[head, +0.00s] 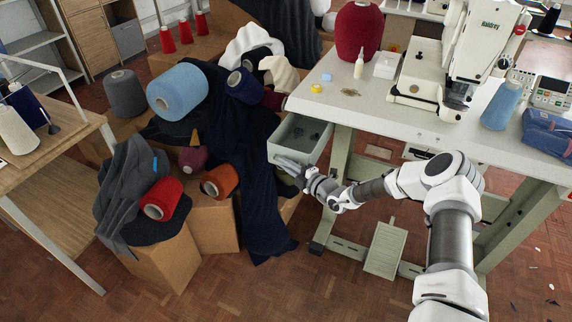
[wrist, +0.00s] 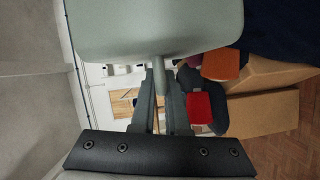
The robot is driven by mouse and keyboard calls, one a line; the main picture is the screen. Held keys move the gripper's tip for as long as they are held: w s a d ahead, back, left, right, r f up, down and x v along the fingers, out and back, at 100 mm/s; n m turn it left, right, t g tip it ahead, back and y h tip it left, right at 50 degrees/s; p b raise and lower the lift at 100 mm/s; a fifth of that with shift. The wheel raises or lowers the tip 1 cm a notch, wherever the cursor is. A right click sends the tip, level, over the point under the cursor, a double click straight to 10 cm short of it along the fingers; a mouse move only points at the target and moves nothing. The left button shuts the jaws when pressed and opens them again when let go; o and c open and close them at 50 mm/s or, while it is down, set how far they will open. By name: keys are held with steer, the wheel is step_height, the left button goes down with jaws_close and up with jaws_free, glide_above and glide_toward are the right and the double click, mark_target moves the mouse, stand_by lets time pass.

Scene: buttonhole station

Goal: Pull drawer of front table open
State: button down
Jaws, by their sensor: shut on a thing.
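The front table (head: 375,108) is a pale sewing table. Its grey-green drawer (head: 314,153) stands out from the table's left end, so its inside shows, with a few small dark items in it. In the wrist view the drawer's front (wrist: 150,30) fills the top, with a short handle (wrist: 158,72) projecting from it. My gripper (head: 280,162) is at the outer face of the drawer, low down. In the wrist view my gripper's fingers (wrist: 159,85) are closed around the handle. The exact finger contact is partly hidden.
Cardboard boxes (head: 168,262) with cloth and thread cones, including a blue cone (head: 177,92) and an orange cone (head: 220,181), crowd close left of the drawer. Dark cloth (head: 262,215) hangs to the floor there. A sewing machine (head: 480,45) stands on the table.

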stand_by(0.4)
steer(key=c, duration=0.9)
jaws_free()
steer(key=shift+s, duration=0.1)
steer(key=p+v, duration=0.3)
steer(key=v, duration=1.4)
steer(key=shift+s+d, duration=0.1)
steer(key=shift+d, duration=0.1)
steer(key=s+a+r+n+g+h+p, duration=0.1)
steer(key=s+a+r+n+g+p, duration=0.15)
steer(key=s+r+n+g, duration=0.7)
steer(key=s+a+r+n+g+h+p, duration=0.1)
steer(key=s+r+n+h+p, duration=0.2)
steer(key=r+n, duration=1.25)
steer(key=s+d+r+n+t+h+p, duration=0.1)
steer(key=s+d+r+n+h+p, duration=0.1)
steer(key=s+r+n, duration=0.4)
steer(key=s+d+r+n+t+h+p, duration=0.2)
steer(key=s+d+r+n, duration=0.3)
steer(key=r+n, duration=0.3)
steer(key=s+d+r+n+t+h+p, duration=0.1)
steer(key=s+d+r+n+h, duration=0.2)
steer(key=s+r+n, duration=0.3)
steer(key=shift+s+d+r+n+t+h+p, duration=0.2)
steer(key=shift+r+n+h, duration=0.1)
steer(key=shift+n+h, duration=0.1)
steer(key=shift+s+d+r+n+t+h+p, duration=0.15)
steer(key=shift+r+n+h+p, duration=0.1)
steer(key=shift+n+h, duration=0.15)
